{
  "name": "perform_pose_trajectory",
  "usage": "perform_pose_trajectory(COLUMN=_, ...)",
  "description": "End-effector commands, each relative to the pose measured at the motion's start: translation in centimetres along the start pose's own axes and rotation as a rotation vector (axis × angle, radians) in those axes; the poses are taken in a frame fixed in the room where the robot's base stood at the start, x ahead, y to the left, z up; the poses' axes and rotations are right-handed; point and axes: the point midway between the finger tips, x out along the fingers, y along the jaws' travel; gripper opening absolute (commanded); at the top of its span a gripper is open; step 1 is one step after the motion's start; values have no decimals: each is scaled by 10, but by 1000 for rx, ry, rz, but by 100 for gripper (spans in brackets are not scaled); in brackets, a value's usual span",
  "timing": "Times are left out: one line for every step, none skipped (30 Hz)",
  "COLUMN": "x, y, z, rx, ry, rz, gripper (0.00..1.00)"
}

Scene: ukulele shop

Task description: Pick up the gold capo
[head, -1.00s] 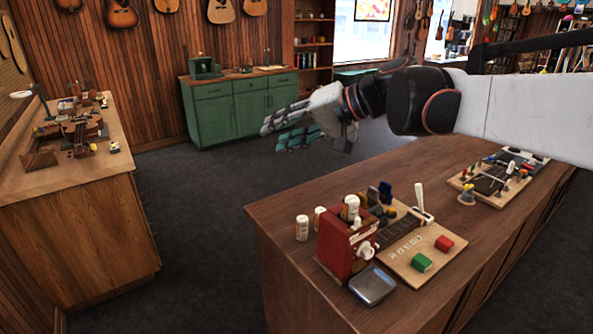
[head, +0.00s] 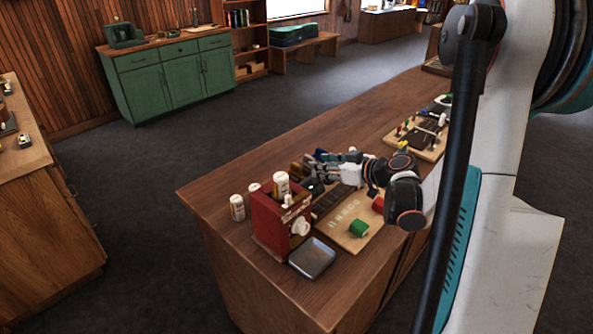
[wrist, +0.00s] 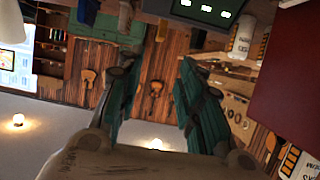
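A small gold-brown upright piece (head: 297,169), which looks like the gold capo, stands on the wooden counter behind the red box, partly hidden by my fingers. My gripper (head: 313,165) is low over the counter, its fingers pointing left toward that piece. In the wrist view my gripper (wrist: 158,65) has its two teal fingers spread apart with nothing held between them. A small gold-brown shape (wrist: 162,30) shows beyond the fingertips there, near a blue piece (wrist: 125,15). I cannot tell whether any finger touches the capo.
The red box (head: 275,220) stands close to the left of my gripper, with white bottles (head: 237,207) beside it.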

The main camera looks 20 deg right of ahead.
Motion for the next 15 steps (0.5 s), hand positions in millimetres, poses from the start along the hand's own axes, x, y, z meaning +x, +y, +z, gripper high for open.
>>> perform_pose_trajectory(x=9, y=-1, z=1, rx=-2, ry=0, rz=-3, gripper=34)
perform_pose_trajectory(x=15, y=-1, z=2, rx=-2, ry=-1, rz=-4, gripper=34)
perform_pose_trajectory(x=23, y=-1, z=2, rx=-2, ry=-1, rz=-5, gripper=34)
perform_pose_trajectory(x=29, y=-1, z=2, rx=-2, ry=0, rz=-4, gripper=34)
perform_pose_trajectory(x=35, y=-1, z=2, rx=-2, ry=-1, rz=-5, gripper=34)
perform_pose_trajectory(x=43, y=-1, z=2, rx=-1, ry=0, rz=-5, gripper=34)
perform_pose_trajectory(x=48, y=-1, z=2, rx=0, ry=0, rz=-4, gripper=34)
perform_pose_trajectory(x=54, y=-1, z=1, rx=0, ry=0, rz=-4, gripper=34)
perform_pose_trajectory(x=60, y=-1, z=1, rx=0, ry=0, rz=-5, gripper=34)
perform_pose_trajectory(x=64, y=-1, z=1, rx=0, ry=0, rz=-5, gripper=34)
perform_pose_trajectory(x=67, y=-1, z=1, rx=0, ry=0, rz=-4, gripper=34)
perform_pose_trajectory(x=71, y=0, z=1, rx=0, ry=0, rz=-3, gripper=34)
perform_pose_trajectory(x=73, y=0, z=1, rx=0, ry=0, rz=-3, gripper=34)
perform_pose_trajectory(x=75, y=-1, z=1, rx=1, ry=0, rz=-3, gripper=34)
perform_pose_trajectory(x=76, y=-1, z=1, rx=1, ry=0, rz=-3, gripper=34)
